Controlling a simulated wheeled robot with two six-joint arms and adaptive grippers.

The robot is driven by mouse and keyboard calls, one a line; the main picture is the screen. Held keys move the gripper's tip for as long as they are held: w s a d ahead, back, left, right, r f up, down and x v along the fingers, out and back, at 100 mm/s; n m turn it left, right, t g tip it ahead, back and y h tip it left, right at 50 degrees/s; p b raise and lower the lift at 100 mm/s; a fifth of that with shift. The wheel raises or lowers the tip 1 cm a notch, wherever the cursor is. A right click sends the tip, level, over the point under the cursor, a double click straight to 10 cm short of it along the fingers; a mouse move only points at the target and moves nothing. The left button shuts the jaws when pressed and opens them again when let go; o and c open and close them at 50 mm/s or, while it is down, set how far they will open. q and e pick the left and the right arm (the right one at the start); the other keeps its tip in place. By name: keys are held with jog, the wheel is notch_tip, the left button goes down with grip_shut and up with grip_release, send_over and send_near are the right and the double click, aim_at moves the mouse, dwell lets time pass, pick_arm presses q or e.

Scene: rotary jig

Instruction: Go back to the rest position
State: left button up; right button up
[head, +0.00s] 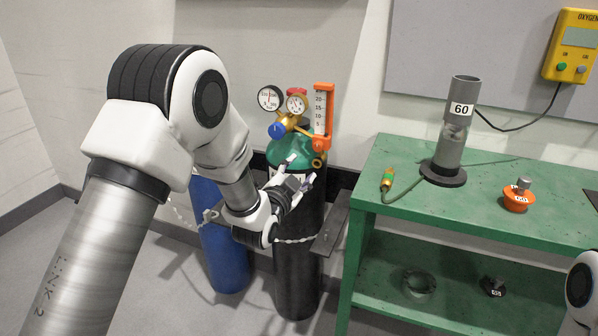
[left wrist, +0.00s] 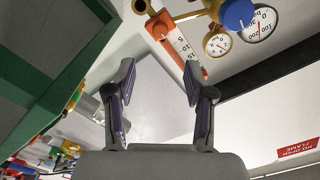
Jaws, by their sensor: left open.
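My left gripper (head: 300,172) is in front of the green shoulder of a black gas cylinder (head: 296,245), below its regulator. In the left wrist view the two fingers of my left gripper (left wrist: 158,78) stand wide apart with nothing between them. The regulator has a blue knob (head: 277,129), two round gauges (head: 297,101) and an orange flowmeter (head: 322,110) with a scale. The flowmeter (left wrist: 182,45) also shows beyond the fingertips in the wrist view. I cannot tell whether the gripper touches the cylinder. My right gripper is out of view.
A blue cylinder (head: 222,240) stands behind my left forearm, with a chain (head: 295,240) across the cylinders. A green bench (head: 405,157) is to the right, holding a grey tube stand (head: 443,172) and an orange knobbed piece (head: 517,200). A yellow oxygen monitor (head: 573,45) hangs above.

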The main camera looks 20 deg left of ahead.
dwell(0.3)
pick_arm(q)
jog(key=s+a+f+n+g+p, duration=0.15)
jog(key=s+f+g+p, duration=0.8)
jog(key=s+f, duration=1.1)
jog(key=s+f+n+g, duration=0.2)
jog(key=s+g, duration=0.1)
jog(key=s, duration=0.4)
jog(key=s+f+n+g+p, duration=0.1)
jog(key=s+n+g, duration=0.1)
jog(key=s, duration=0.6)
jog(key=s+f+n+g+p, duration=0.1)
jog(key=s+f+n+g, duration=0.1)
jog(key=s, duration=0.6)
jog(key=shift+d+f+n+g, duration=0.2)
jog(key=shift+f+n+g, duration=0.15)
jog(key=shift+n+g, duration=0.35)
jog(key=shift+s, duration=0.1)
